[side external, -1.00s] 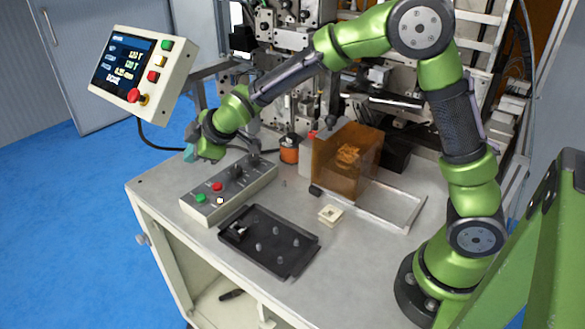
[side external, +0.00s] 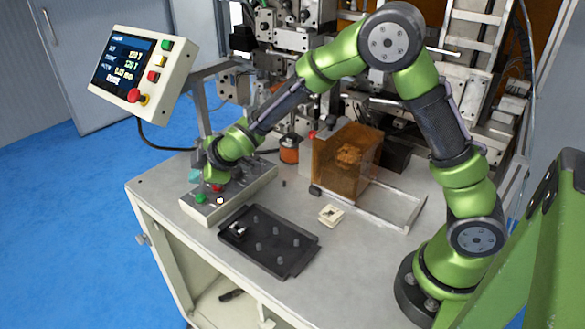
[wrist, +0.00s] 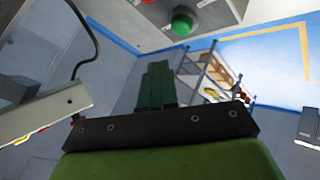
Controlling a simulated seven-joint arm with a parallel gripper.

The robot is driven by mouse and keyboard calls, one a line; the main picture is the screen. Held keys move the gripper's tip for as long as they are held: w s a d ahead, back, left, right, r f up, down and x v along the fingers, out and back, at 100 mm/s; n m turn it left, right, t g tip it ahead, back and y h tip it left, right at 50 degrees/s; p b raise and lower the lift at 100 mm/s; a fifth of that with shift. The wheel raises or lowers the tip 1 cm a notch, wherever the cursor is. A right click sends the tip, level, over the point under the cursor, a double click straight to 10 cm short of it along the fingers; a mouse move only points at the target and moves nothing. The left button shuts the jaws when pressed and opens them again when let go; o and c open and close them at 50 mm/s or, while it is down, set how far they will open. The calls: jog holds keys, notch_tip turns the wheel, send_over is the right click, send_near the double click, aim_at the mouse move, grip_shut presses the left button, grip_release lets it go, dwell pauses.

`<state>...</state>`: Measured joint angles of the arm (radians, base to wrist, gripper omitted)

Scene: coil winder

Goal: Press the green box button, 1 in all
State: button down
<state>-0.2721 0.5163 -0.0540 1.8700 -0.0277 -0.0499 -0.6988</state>
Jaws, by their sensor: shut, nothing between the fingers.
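The grey button box (side external: 245,190) lies on the table. Its green button (side external: 200,198) is near the left front end, with a red button (side external: 217,188) beside it. The green button also shows at the top of the wrist view (wrist: 182,23), as a round cap on the box face (wrist: 225,12). My gripper (wrist: 157,66) is shut and empty, its fingertips pointing up the wrist picture, a little short of the green button and apart from it there. In the side view my wrist hangs over the box's left part and the fingertips are hard to make out.
A black tray with pegs (side external: 270,240) lies in front of the box. A small cream part (side external: 331,215) and an amber cover (side external: 347,160) stand to the right. A tilted control panel (side external: 140,75) with its own buttons hangs at the upper left.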

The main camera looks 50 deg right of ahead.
aim_at(203, 198)
jog(key=shift+f, duration=1.25)
jog(key=shift+f, duration=0.1)
dwell(1.1)
jog(key=shift+f, duration=0.35)
